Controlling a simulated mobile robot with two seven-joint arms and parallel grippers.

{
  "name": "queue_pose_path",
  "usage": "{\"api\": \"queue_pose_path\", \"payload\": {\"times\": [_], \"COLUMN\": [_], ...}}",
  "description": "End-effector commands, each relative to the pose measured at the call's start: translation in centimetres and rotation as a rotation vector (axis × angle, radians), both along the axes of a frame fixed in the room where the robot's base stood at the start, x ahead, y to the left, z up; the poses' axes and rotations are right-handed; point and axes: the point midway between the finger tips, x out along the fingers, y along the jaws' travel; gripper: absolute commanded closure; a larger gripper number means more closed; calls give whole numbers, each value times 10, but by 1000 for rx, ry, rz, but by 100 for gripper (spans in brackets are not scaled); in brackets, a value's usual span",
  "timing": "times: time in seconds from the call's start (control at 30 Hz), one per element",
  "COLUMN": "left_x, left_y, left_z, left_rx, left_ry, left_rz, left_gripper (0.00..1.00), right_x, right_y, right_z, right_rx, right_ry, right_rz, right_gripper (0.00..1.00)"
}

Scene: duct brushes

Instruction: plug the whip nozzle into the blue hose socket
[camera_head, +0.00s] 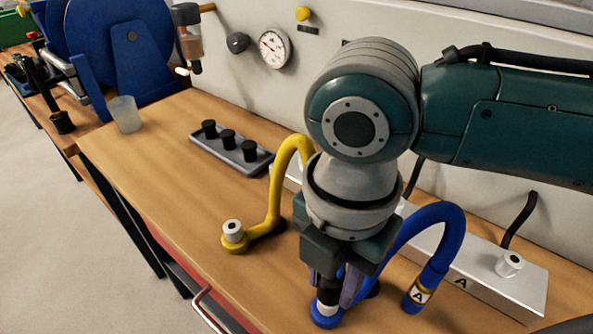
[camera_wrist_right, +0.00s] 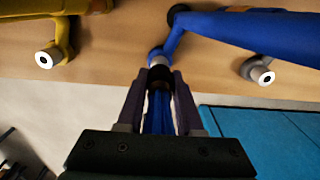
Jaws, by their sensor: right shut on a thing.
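The blue hose (camera_head: 440,218) arches over the bench at the right, with a tag marked A. Its socket end (camera_head: 325,319) lies near the bench's front edge and also shows in the right wrist view (camera_wrist_right: 156,54). My right gripper (camera_head: 337,290) points down over this socket, shut on the whip nozzle. The nozzle's black collar (camera_wrist_right: 160,75) and blue strands (camera_wrist_right: 158,112) show between the fingers in the wrist view. The collar is in line with the socket and appears to meet it; how deep it sits is hidden. My left gripper is not in view.
A yellow hose (camera_head: 275,190) with a pale socket (camera_head: 232,228) stands left of my gripper. A grey socket (camera_wrist_right: 262,77) is to the right in the wrist view. A tray (camera_head: 230,152) with black plugs and a cup (camera_head: 125,114) stand farther back left.

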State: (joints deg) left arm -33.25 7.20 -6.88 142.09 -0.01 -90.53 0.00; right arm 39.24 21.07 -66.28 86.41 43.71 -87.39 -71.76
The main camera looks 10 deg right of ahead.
Motion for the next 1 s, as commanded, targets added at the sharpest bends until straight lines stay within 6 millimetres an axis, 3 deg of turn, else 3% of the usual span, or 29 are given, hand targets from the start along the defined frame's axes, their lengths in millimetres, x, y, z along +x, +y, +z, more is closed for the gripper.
{"api": "queue_pose_path", "payload": {"times": [1.0], "left_x": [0], "left_y": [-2], "left_z": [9], "left_rx": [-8], "left_ry": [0], "left_rz": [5], "left_gripper": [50], "right_x": [1], "right_y": [-1], "right_z": [1], "right_rx": [0], "right_ry": [0], "right_rz": [0], "right_gripper": [100]}}
